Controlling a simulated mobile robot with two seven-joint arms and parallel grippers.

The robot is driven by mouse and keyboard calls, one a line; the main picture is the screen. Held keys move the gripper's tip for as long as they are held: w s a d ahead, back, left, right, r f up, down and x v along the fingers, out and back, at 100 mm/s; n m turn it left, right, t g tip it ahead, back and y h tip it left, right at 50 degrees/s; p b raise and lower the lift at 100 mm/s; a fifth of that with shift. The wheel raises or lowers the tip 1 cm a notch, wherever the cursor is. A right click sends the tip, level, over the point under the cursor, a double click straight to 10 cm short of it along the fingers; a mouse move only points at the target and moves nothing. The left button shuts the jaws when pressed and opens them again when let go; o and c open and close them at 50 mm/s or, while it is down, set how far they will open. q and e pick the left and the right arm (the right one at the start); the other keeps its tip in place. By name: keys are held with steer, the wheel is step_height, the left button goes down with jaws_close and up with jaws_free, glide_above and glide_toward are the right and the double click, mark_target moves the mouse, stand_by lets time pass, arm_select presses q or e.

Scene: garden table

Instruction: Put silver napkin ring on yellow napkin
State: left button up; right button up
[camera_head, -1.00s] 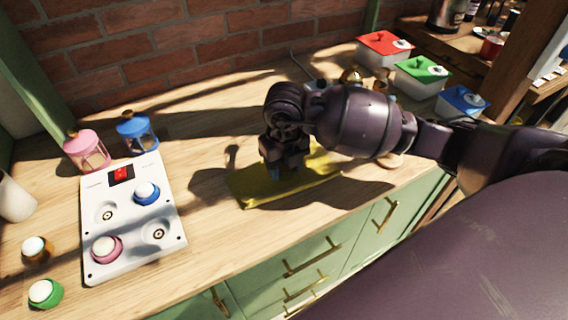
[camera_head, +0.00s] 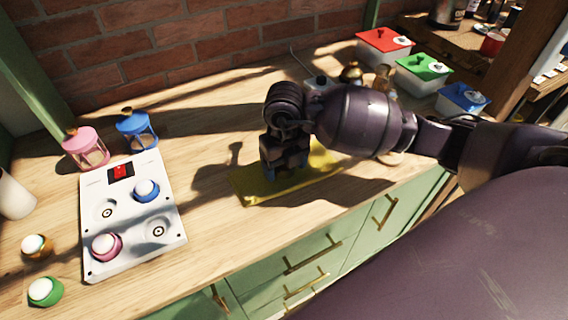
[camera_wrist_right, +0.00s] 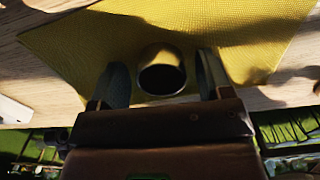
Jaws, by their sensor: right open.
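The yellow napkin (camera_head: 262,188) lies flat on the wooden counter, partly hidden under my right arm in the head view. It also fills much of the right wrist view (camera_wrist_right: 250,45). The silver napkin ring (camera_wrist_right: 162,72) rests on the napkin in the right wrist view, its dark opening facing the camera. My right gripper (camera_wrist_right: 162,85) is open, with one finger on each side of the ring; I cannot tell whether they touch it. In the head view my right gripper (camera_head: 284,172) points down over the napkin and hides the ring. My left gripper is not in view.
A white panel (camera_head: 128,240) with round knobs lies to the left. Pink (camera_head: 86,148) and blue (camera_head: 136,130) lanterns stand behind it. Red (camera_head: 384,47), green (camera_head: 424,72) and blue (camera_head: 462,100) lidded boxes stand at the back right.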

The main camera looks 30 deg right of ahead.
step_height(320, 180, up, 7)
steer(key=shift+w+f+p, duration=0.1)
steer(key=shift+f+p, duration=0.05)
steer(key=shift+p, duration=0.45)
step_height(320, 180, up, 6)
steer(key=shift+p, duration=0.45)
